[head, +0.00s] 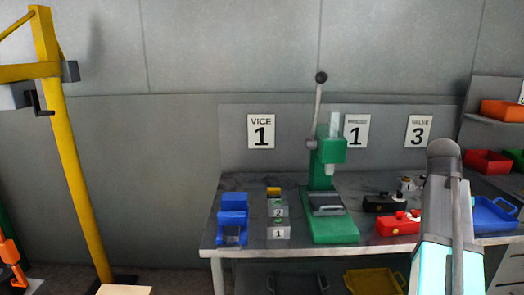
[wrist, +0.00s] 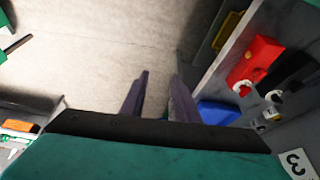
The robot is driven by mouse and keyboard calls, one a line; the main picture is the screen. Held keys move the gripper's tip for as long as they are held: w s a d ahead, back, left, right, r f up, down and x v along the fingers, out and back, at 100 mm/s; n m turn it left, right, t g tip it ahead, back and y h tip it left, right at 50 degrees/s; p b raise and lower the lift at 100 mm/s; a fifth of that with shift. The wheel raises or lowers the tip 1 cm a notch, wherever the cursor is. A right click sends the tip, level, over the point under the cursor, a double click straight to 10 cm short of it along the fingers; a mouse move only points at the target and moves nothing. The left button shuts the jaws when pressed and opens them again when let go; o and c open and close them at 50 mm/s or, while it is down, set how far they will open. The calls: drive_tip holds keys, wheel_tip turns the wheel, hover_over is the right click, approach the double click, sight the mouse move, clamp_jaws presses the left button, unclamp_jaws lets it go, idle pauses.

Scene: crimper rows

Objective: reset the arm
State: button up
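My arm (head: 450,225) rises at the right of the head view, grey with glowing cyan panels, in front of the bench's right part. My gripper itself cannot be made out in the head view. In the wrist view my gripper (wrist: 160,75) shows as two dark fingers standing apart. Bare pale floor shows between them, and they hold nothing. The bench edge and a blue tray (wrist: 217,112) lie to the right of the fingers in that view.
The bench (head: 375,190) carries a blue vice (head: 232,222), a green press (head: 328,228), a red valve box (head: 398,224) and a blue tray (head: 492,212). Shelves with bins (head: 502,110) stand far right. A yellow post (head: 75,165) stands left. Floor below my gripper looks clear.

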drive_tip(key=a+f+n+g+y, duration=0.1)
drive_tip(key=a+f+n, duration=0.1)
drive_tip(key=a+f, duration=0.75)
drive_tip(key=a+f+n+g+y, duration=0.15)
drive_tip(key=a+f, duration=0.35)
drive_tip(key=f, duration=1)
drive_tip(key=a+f+n+g, duration=0.2)
drive_tip(key=a+f, duration=0.5)
drive_tip(key=f, duration=0.5)
drive_tip(key=s+a+f+n+y, duration=0.1)
drive_tip(key=s+a+f+n, duration=0.5)
drive_tip(key=s+a+f, duration=0.3)
drive_tip(key=s+a+f+n+g+y, duration=0.1)
drive_tip(key=s+a+f+n, duration=0.5)
drive_tip(key=s+f, duration=1)
drive_tip(key=shift+a+f, duration=1.65)
drive_tip(key=shift+a, duration=0.2)
